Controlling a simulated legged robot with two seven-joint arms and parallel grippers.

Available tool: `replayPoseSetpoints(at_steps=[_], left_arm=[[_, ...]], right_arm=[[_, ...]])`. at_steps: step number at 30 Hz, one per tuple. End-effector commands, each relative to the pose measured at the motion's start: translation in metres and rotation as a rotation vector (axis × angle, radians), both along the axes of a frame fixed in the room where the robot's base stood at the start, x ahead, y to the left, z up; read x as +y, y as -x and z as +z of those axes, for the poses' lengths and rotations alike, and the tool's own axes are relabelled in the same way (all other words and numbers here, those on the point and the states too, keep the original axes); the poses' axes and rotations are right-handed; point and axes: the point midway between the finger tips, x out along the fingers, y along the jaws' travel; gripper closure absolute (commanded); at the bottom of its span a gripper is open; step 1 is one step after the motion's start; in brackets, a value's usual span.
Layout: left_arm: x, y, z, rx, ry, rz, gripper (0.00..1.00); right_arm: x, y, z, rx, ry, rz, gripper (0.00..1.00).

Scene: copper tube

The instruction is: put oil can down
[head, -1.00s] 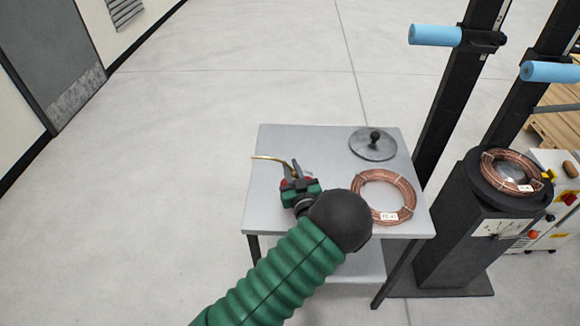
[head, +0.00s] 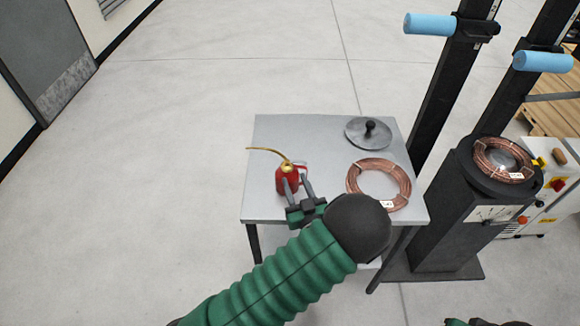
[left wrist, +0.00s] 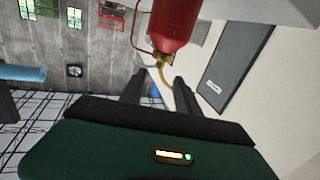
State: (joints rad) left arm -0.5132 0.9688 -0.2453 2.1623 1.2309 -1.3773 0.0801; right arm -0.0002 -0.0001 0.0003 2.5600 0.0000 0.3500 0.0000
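The red oil can (head: 287,180) with its thin brass spout stands upright on the grey table (head: 325,145), left of the middle. My left gripper (head: 299,184) is just in front of the can, its two dark fingers apart. In the left wrist view, the can (left wrist: 173,28) looks upside down and lies beyond the spread fingertips (left wrist: 158,82), with nothing held between them. In the head view the fingers overlap the lower front of the can. Small dark and green parts, likely of my right arm, show at the bottom right edge; its fingers cannot be made out.
A copper coil (head: 379,184) and a grey disc lid with a black knob (head: 370,132) lie on the table's right side. A black machine with another copper coil (head: 503,160) and posts with blue handles (head: 430,24) stand right. The table's back left is clear.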

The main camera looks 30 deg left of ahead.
Motion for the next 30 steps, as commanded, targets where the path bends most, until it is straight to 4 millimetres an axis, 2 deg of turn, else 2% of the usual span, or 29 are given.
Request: replayPoseSetpoints(at_steps=[5,8,11,14,16,18,21,24,30], left_arm=[[-0.013,0.007,-0.003,0.019,0.037,-0.014,0.62],[-0.022,-0.007,-0.018,0.119,0.204,-0.091,0.62],[-0.054,-0.014,-0.033,0.319,0.446,-0.267,0.62],[-0.096,0.016,-0.032,0.589,0.608,-0.489,0.62],[-0.114,0.056,-0.025,0.788,0.641,-0.618,0.62],[-0.117,0.100,-0.018,0.970,0.624,-0.700,0.62],[-0.107,0.149,-0.012,1.161,0.579,-0.745,0.62],[-0.099,0.172,-0.009,1.255,0.551,-0.752,0.62],[-0.098,0.176,-0.010,1.271,0.548,-0.752,0.62]], right_arm=[[0.000,0.000,0.002,0.000,0.000,0.000,0.45],[0.000,0.000,0.002,0.000,0.000,-0.001,0.45],[0.000,0.000,0.002,0.000,0.000,-0.001,0.45],[0.000,0.000,0.001,0.000,0.000,0.000,0.45],[0.000,0.000,0.001,0.000,0.000,0.000,0.45],[0.000,0.000,0.001,0.000,0.000,0.000,0.45],[0.000,0.000,0.001,0.000,0.000,0.000,0.45],[0.000,0.000,0.001,0.000,0.000,0.000,0.45],[0.000,0.000,0.001,0.000,0.000,-0.001,0.45]])
